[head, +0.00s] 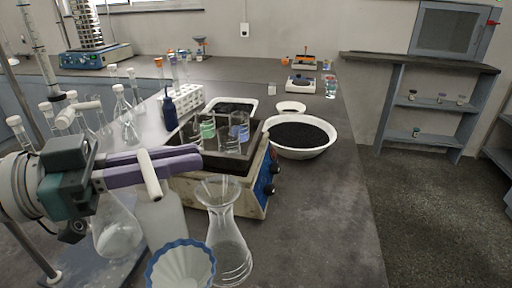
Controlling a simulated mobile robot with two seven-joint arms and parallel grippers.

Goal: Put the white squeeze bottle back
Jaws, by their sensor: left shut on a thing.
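The white squeeze bottle (162,218) is at the lower left of the head view, upright or nearly so. My left gripper (190,157), with purple fingers, is shut on its upper part, and the pale nozzle (150,174) shows in front of the fingers. The bottle's lower end is hidden behind a blue-rimmed fluted white piece, so I cannot tell whether it touches the bench. My right gripper is not in view.
A glass flask (228,245) and the fluted piece (180,268) stand close by. Behind is a heater (226,196) with a dark bath holding beakers. A white bowl (298,150) of black grains sits right of it. The bench (318,225) is clear at right.

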